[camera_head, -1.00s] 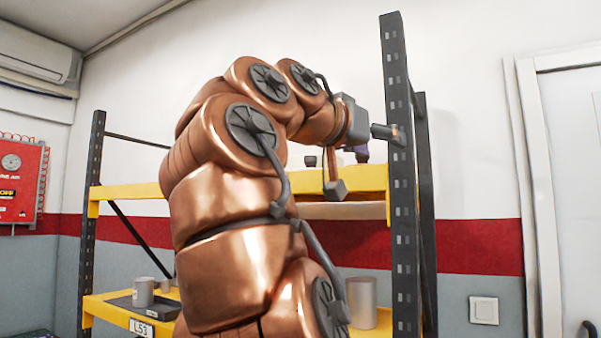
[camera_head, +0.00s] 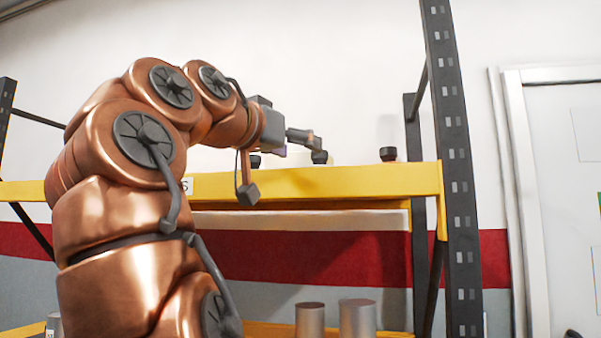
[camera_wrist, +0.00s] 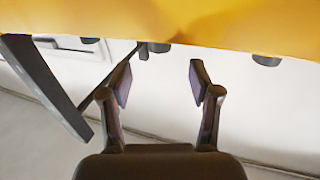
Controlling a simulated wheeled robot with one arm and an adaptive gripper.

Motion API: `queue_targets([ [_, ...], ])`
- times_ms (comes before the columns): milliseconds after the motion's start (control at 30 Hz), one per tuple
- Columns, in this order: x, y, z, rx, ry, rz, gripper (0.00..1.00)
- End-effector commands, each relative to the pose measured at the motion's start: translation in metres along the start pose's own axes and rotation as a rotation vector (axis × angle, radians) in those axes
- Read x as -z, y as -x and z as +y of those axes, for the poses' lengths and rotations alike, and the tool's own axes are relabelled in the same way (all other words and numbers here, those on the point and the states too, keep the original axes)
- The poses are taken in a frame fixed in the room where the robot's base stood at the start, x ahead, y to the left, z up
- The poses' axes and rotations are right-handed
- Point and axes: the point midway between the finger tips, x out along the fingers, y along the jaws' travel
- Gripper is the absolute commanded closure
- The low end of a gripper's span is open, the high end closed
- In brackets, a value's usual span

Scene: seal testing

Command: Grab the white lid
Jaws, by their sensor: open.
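I cannot see a white lid in either view. My gripper (camera_head: 314,140) is at the top shelf's front, at or just above the level of its yellow beam (camera_head: 320,183). In the wrist view my gripper (camera_wrist: 160,80) has its two fingers spread wide, with nothing between them. The same yellow beam (camera_wrist: 215,22) fills the top of that view, beyond the fingertips. Small dark objects stand at the beam's edge there, one near the middle (camera_wrist: 158,47) and one to the right (camera_wrist: 267,61).
A dark small object (camera_head: 388,153) stands on the top shelf, right of my gripper. The perforated rack post (camera_head: 452,170) rises farther right. Two metal cylinders (camera_head: 357,318) stand on the lower shelf. A white door (camera_head: 565,200) is at the far right.

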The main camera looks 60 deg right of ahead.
Motion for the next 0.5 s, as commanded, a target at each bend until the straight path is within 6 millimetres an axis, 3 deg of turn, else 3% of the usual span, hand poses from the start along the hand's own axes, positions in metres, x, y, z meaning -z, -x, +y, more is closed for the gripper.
queue_targets([
  [500,0.004,-0.047,0.0,-0.001,0.0,-0.003,0.38],
])
